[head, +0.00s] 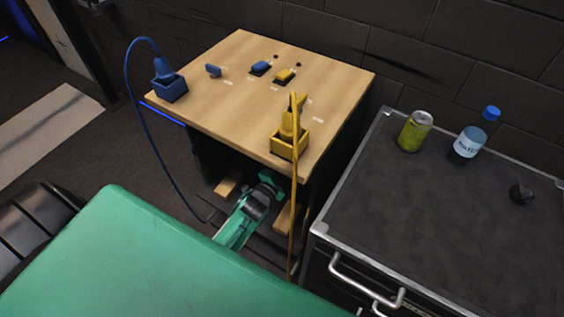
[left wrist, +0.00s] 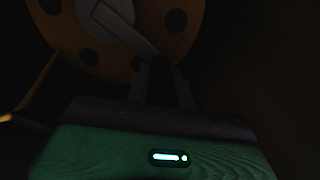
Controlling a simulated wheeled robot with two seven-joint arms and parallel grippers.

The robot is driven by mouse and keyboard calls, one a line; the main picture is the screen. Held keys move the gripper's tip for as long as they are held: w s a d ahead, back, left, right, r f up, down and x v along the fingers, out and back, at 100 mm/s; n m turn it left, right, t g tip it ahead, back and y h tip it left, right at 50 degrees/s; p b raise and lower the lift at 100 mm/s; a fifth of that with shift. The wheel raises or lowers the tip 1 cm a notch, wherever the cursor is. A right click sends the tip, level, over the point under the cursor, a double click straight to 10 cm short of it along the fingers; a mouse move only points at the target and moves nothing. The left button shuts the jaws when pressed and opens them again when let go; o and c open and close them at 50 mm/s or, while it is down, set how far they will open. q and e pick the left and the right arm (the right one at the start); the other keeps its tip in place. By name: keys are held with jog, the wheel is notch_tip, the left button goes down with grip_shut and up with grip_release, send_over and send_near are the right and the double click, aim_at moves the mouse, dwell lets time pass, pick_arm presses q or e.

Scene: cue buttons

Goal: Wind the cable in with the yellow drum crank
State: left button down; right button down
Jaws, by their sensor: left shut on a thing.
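The yellow drum (left wrist: 178,42) with dark round holes shows in the dim left wrist view, top centre. Its grey crank arm (left wrist: 128,32) runs from the hub down to between my fingers. My left gripper (left wrist: 160,72) is shut on the crank; the exact grip is hard to see in the dark. In the head view my left arm reaches into the dark space under the wooden table, and the drum and fingertips are hidden there. The yellow cable (head: 294,215) hangs from the yellow plug (head: 291,122) in its yellow box (head: 289,146). My right gripper is not in view.
The wooden table top (head: 225,110) holds a blue box (head: 171,90) with a plug and cable (head: 150,140), plus blue (head: 261,67) and yellow (head: 285,75) buttons. A dark cabinet (head: 420,210) at right carries a can (head: 415,132), a bottle (head: 470,140) and a dark lump (head: 521,193).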

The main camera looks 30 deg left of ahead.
pick_arm(q)
jog(key=shift+s+d+f+m, duration=0.1)
jog(key=shift+d+f+m, duration=0.15)
jog(key=shift+d+m, duration=0.4)
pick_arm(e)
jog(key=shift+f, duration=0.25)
pick_arm(q)
jog(key=c, duration=1.2)
grip_release()
jog(key=shift+d, duration=0.1)
jog(key=shift+s, duration=0.3)
jog(key=s+a+b, duration=0.1)
jog(key=s+b, duration=0.1)
jog(key=s, duration=1.1)
jog(key=shift+b, duration=0.3)
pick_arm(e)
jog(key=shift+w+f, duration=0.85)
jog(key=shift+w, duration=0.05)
